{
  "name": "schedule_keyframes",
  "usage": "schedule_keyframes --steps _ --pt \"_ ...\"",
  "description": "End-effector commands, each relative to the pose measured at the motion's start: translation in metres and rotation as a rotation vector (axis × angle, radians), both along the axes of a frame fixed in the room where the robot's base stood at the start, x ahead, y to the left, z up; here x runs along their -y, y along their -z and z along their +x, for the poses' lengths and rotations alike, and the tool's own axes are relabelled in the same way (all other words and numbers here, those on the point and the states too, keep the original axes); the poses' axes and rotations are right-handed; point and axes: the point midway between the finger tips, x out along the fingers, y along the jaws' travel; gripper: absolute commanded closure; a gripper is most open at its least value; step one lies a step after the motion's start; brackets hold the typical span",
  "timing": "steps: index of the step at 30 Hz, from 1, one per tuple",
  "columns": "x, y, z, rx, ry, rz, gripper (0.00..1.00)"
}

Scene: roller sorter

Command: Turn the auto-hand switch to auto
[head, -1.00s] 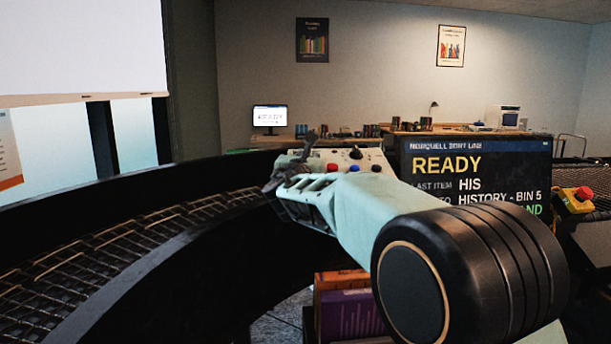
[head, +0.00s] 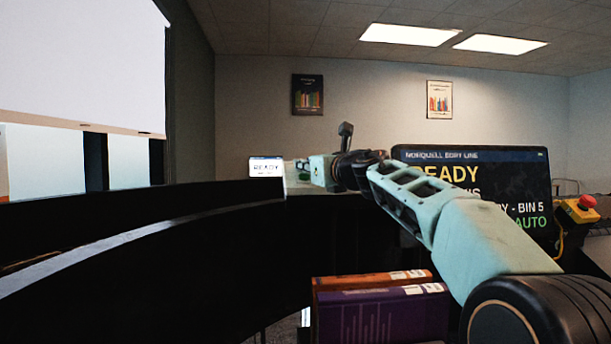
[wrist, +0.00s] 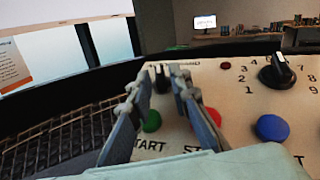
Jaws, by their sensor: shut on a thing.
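The auto-hand switch (wrist: 160,80) is a small black knob at the upper left of the pale control panel (wrist: 245,95) in the wrist view. My gripper (wrist: 160,72) is shut on it, with one finger on each side of the knob. The fingers partly cover the switch and its label, so I cannot read its pointer position there. In the head view my arm hides most of the panel. The display screen (head: 470,205) reads READY in yellow, with AUTO in green at its lower right.
A green button (wrist: 152,121), a red button (wrist: 214,116), a blue button (wrist: 272,127) and a black numbered dial (wrist: 278,72) crowd the panel near my fingers. A dark curved conveyor wall (head: 150,250) runs at left. A yellow emergency-stop box (head: 577,212) stands at right.

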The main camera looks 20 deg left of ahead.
Motion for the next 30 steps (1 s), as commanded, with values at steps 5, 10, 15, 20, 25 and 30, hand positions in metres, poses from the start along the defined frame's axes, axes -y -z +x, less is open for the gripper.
schedule_keyframes --steps 5,10,15,20,25,30 --pt "0.0027 -0.0006 0.0036 0.012 -0.086 -0.029 1.00" --pt "0.0036 -0.0015 0.0046 0.021 -0.149 -0.049 1.00" --pt "0.0036 -0.0012 0.0048 0.028 -0.186 -0.062 1.00" --pt "0.0036 -0.0010 0.0044 0.030 -0.201 -0.066 1.00" --pt "0.0034 -0.0008 0.0043 0.031 -0.202 -0.067 1.00" --pt "0.0034 -0.0010 0.0043 0.031 -0.202 -0.067 1.00"
